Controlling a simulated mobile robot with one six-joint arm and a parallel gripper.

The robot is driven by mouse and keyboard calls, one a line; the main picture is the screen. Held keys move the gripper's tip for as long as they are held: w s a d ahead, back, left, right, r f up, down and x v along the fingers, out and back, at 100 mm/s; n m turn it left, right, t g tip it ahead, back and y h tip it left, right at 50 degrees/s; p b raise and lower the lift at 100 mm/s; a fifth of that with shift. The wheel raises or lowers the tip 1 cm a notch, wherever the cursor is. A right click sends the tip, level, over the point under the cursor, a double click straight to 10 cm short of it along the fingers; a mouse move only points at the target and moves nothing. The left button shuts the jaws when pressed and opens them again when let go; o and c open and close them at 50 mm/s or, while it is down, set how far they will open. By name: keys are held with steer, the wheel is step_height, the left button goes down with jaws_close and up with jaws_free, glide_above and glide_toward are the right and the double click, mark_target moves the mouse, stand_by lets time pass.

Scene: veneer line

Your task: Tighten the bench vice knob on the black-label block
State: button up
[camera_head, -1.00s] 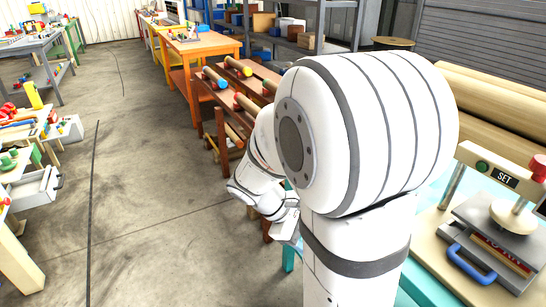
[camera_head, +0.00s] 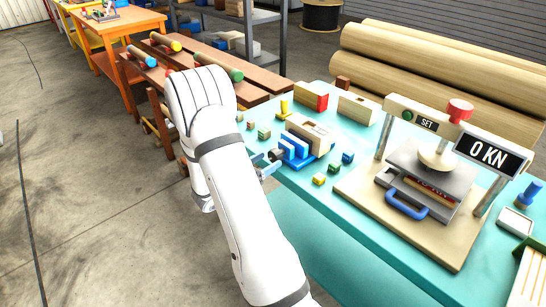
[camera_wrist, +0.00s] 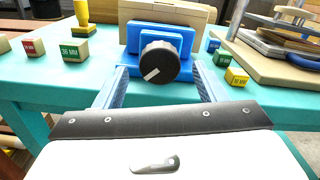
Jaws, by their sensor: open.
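The blue bench vice (camera_head: 294,150) stands near the front edge of the teal bench, with a pale wooden block (camera_head: 312,133) at its jaws. No black label on the block is readable. In the wrist view the vice's round black knob (camera_wrist: 160,62) faces me, its white pointer line slanting to lower left. It also shows in the head view (camera_head: 275,155), small and dark. My gripper (camera_wrist: 159,70) is open, with one finger on each side of the knob. I see gaps beside the knob; how far forward the fingertips reach is hard to tell.
Small marked cubes lie around the vice, including a green-faced cube (camera_wrist: 74,50) on the left and a yellow one (camera_wrist: 237,78) on the right. A press (camera_head: 435,170) with a "0 KN" display stands to the right.

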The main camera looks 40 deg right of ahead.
mark_target(272, 158)
steer(key=shift+w+d, duration=0.1)
steer(key=shift+d, duration=1.9)
steer(key=shift+c, duration=0.6)
